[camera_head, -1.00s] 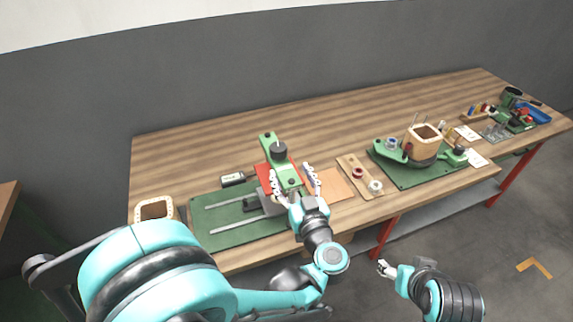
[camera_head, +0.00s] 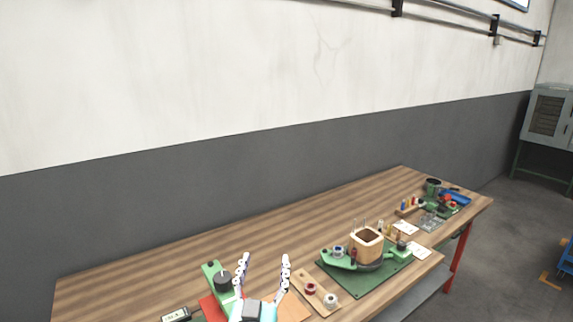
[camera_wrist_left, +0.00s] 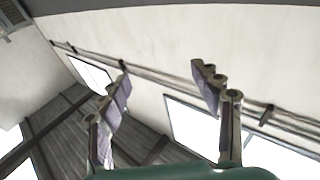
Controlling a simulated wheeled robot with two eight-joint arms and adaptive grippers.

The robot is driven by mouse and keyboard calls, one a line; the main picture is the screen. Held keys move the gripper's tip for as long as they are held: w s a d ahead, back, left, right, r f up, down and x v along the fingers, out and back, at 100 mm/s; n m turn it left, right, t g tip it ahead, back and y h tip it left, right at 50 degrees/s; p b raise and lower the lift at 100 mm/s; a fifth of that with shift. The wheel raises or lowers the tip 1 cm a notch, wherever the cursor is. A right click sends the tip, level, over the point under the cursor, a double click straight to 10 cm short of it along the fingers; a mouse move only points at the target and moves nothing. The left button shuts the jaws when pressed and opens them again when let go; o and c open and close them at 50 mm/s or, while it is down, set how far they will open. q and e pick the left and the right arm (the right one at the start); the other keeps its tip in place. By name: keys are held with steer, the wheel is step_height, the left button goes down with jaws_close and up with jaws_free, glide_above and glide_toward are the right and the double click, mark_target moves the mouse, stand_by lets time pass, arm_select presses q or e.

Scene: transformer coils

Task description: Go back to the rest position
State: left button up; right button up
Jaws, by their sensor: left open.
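My left gripper (camera_head: 263,280) is at the bottom of the head view, its two fingers pointing up and spread wide with nothing between them. It appears in front of the bench, beside the green fixture with a black knob (camera_head: 222,281). In the left wrist view its fingers (camera_wrist_left: 162,95) are apart and empty, with only wall, windows and ceiling behind them. My right gripper is outside both current views.
The wooden bench (camera_head: 290,235) runs to the right. A grey cabinet (camera_head: 548,115) stands far right.

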arm_select(q)
steer(key=s+a+f+g+y, duration=0.1)
steer(key=s+a+f+g, duration=0.5)
steer(key=s+f, duration=0.3)
steer(key=s+a+f+g, duration=0.6)
steer(key=s+f+g, duration=0.1)
steer(key=f, duration=0.3)
steer(key=shift+s+a+n+y, duration=0.3)
steer(key=shift+s+n+y, duration=0.1)
steer(key=shift+s, duration=0.5)
steer(key=shift+f, duration=0.1)
steer(key=shift+c, duration=0.3)
